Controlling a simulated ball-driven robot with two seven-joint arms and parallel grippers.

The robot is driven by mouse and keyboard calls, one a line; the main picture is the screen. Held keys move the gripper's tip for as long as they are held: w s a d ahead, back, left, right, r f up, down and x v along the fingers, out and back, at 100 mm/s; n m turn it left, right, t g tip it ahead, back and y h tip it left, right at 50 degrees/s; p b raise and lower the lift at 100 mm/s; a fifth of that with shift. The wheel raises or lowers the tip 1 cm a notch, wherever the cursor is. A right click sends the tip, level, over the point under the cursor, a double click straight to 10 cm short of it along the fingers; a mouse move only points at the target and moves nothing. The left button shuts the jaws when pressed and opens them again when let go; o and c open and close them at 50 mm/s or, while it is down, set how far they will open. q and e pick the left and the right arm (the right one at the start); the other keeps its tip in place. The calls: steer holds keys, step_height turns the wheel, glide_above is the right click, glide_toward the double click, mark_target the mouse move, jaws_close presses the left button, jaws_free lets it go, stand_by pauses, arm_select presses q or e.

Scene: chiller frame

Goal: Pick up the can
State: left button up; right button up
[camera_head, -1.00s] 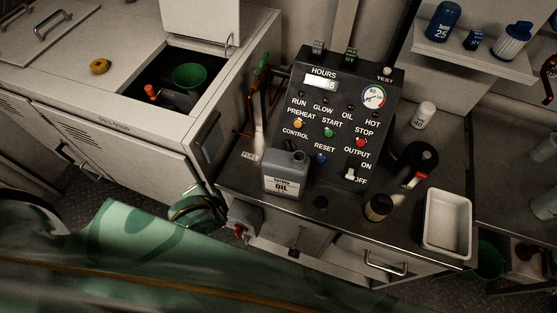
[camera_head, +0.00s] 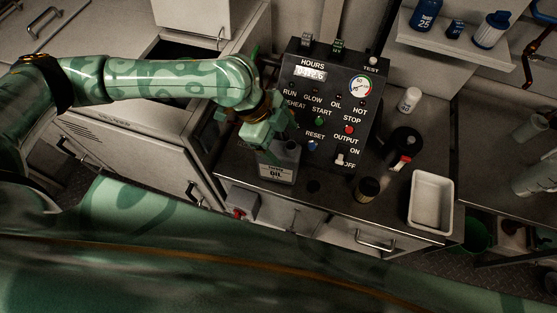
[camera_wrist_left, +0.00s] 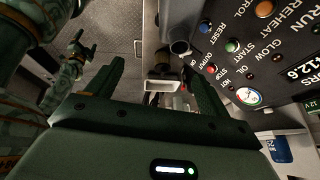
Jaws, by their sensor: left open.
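The can is a grey oil can (camera_head: 278,168) with a white OIL label. It stands upright on the dark bench top, in front of the black control box. My left gripper (camera_head: 268,138) is over the can's top and hides part of it in the head view. In the left wrist view my left gripper (camera_wrist_left: 152,68) is open, its two dark fingers wide apart with no object held between them. The can's grey neck (camera_wrist_left: 180,47) shows beyond the fingers there. I cannot tell whether they touch the can.
The black control box (camera_head: 325,75) stands close behind the can. A dark jar (camera_head: 367,189), a black round object with a red part (camera_head: 404,144), a white bottle (camera_head: 410,99) and a white tray (camera_head: 431,203) stand to the right. Some bench top is clear between them.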

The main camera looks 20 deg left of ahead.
arm_select(q)
steer(key=n, duration=0.2)
glide_toward(276, 147)
steer(key=shift+y, duration=0.5)
steer(key=x, duration=0.5)
steer(key=b+x, duration=0.1)
steer(key=x, duration=0.2)
steer(key=shift+d+r, duration=0.1)
steer(key=shift+d, duration=0.3)
steer(key=x, duration=0.6)
steer(key=shift+s, duration=0.15)
steer(key=shift+r, duration=0.1)
steer(key=c, duration=1.5)
steer(key=shift+o, duration=0.2)
steer(key=shift+r, duration=0.1)
